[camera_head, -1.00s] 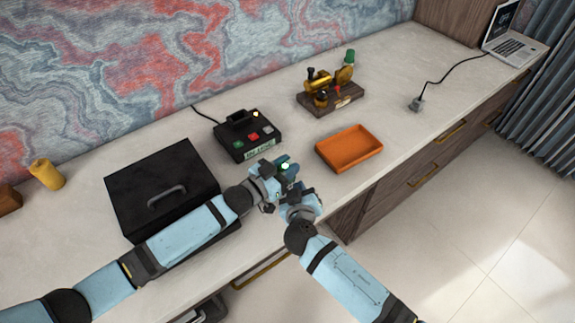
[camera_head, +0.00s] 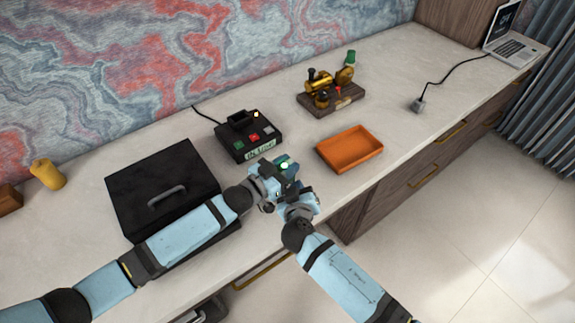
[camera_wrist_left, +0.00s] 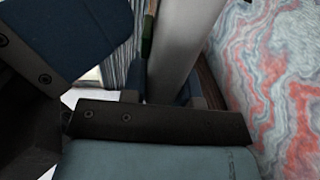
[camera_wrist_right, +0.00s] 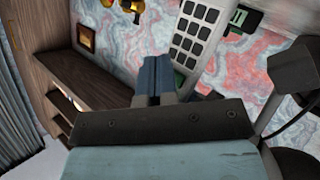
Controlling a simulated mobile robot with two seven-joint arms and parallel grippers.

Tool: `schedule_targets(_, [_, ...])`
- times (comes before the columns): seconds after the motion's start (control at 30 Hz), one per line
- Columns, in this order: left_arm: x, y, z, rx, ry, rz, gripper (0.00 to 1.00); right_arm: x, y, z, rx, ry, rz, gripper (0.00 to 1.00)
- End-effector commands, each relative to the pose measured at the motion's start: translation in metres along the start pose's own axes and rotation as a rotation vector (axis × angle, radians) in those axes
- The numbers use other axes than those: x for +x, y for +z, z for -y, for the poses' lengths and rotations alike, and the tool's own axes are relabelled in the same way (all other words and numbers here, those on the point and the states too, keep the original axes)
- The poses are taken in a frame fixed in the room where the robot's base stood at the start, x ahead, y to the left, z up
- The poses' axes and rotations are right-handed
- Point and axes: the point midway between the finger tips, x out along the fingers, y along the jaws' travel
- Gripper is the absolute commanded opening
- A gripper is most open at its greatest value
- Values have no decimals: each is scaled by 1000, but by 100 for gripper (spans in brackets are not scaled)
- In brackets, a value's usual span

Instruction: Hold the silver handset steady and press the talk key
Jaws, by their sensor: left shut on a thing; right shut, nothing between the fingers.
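The silver handset (camera_wrist_right: 196,30) shows in the right wrist view as a pale body with rows of dark keys. Its plain pale side (camera_wrist_left: 187,45) rises between the fingers in the left wrist view. My left gripper (camera_head: 280,172) is shut on it above the front of the desk. My right gripper (camera_wrist_right: 157,62) is shut and empty, its blue fingertips close beside the keypad's lower left edge. I cannot tell whether they touch it. In the head view my right gripper (camera_head: 298,189) is just below the left one, and the grippers mostly hide the handset. The talk key cannot be made out.
A black box with coloured buttons (camera_head: 237,145) stands behind the grippers. An orange tray (camera_head: 350,163) lies to their right. A black case with a handle (camera_head: 140,180) is on the left under my left arm. A brass model on a wooden base (camera_head: 350,97) stands farther back.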

Motion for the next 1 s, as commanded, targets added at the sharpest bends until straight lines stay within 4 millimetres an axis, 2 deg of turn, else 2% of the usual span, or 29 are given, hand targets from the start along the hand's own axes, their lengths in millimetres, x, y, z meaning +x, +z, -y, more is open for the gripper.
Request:
schedule_targets(0.03, [0, 2, -8, -7, 9, 2, 0, 1, -7, 0, 6, -1, -10, 0])
schedule_targets(0.33, [1, 3, -10, -10, 12, 1, 0, 4, -11, 2, 8, -2, -14, 0])
schedule_targets(1.0, [1, 1, -12, -12, 14, -3, 0, 0, -11, 0, 9, -3, -16, 0])
